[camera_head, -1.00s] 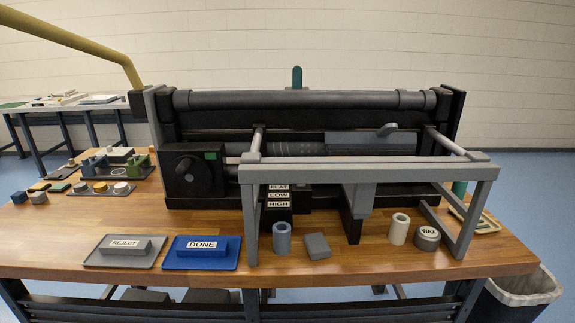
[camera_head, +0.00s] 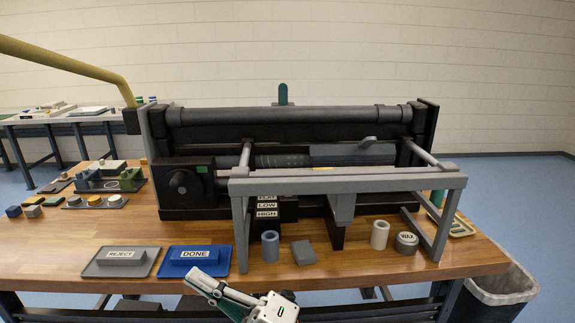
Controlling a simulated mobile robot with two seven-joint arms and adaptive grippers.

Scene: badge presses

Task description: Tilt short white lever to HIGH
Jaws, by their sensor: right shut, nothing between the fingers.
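A dark stand under the press carries the stacked labels FLAT, LOW and HIGH (camera_head: 267,213), with HIGH lowest. I cannot clearly make out a short white lever beside them; the grey frame (camera_head: 345,179) covers part of that area. My right gripper (camera_head: 196,280) is at the bottom of the view, in front of the bench edge and below the DONE tray. Its light fingers are shut and empty, pointing up and left, well apart from the labels. My left gripper is not in view.
The black press (camera_head: 290,130) stands on the wooden bench (camera_head: 140,228). The REJECT tray (camera_head: 100,268) and blue DONE tray (camera_head: 170,266) lie front left. A blue-grey cylinder (camera_head: 270,246), grey block (camera_head: 304,253), pale cylinder (camera_head: 379,236) and WAX tin (camera_head: 406,243) stand near the front edge.

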